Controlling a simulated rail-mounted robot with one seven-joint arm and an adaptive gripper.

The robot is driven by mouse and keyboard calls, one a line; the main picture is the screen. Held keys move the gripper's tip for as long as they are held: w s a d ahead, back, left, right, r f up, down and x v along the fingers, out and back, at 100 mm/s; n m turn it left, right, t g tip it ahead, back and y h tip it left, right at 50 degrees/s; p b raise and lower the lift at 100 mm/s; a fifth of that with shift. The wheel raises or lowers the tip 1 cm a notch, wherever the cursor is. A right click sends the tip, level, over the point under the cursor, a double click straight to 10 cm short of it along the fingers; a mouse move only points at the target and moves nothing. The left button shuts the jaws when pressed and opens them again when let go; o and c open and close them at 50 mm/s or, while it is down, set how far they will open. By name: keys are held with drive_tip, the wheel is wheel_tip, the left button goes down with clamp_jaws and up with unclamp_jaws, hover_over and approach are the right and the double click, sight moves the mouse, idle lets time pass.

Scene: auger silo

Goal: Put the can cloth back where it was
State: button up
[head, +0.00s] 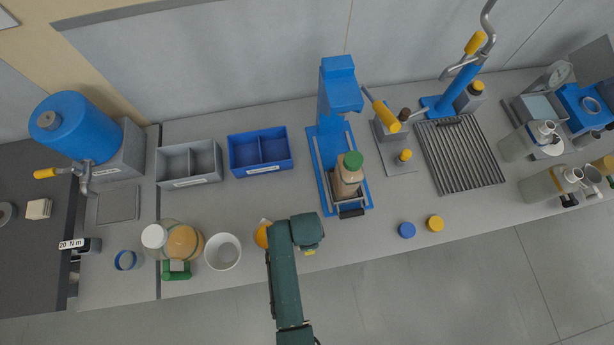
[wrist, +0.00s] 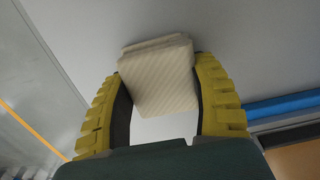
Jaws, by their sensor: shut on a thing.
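My gripper (wrist: 161,72) is shut on a folded cream cloth (wrist: 158,85) with fine diagonal ribbing. The cloth sits between the two yellow ridged fingers and sticks out past their tips. In the head view the end of my arm is over the bench's front edge, right of the white cup; the arm largely hides the gripper there, and I cannot clearly make out the held cloth. A blue can-like tank (head: 75,125) with a yellow-handled tap stands at the back left.
A white cup (head: 223,252), a jar of orange-brown contents (head: 184,243) and a blue ring (head: 126,260) stand at the front left. A small cream stack (head: 38,208) lies on the dark surface. A green-capped bottle (head: 348,178) stands in the blue press. Bench between bins and cup is clear.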

drive_tip(key=o, duration=1)
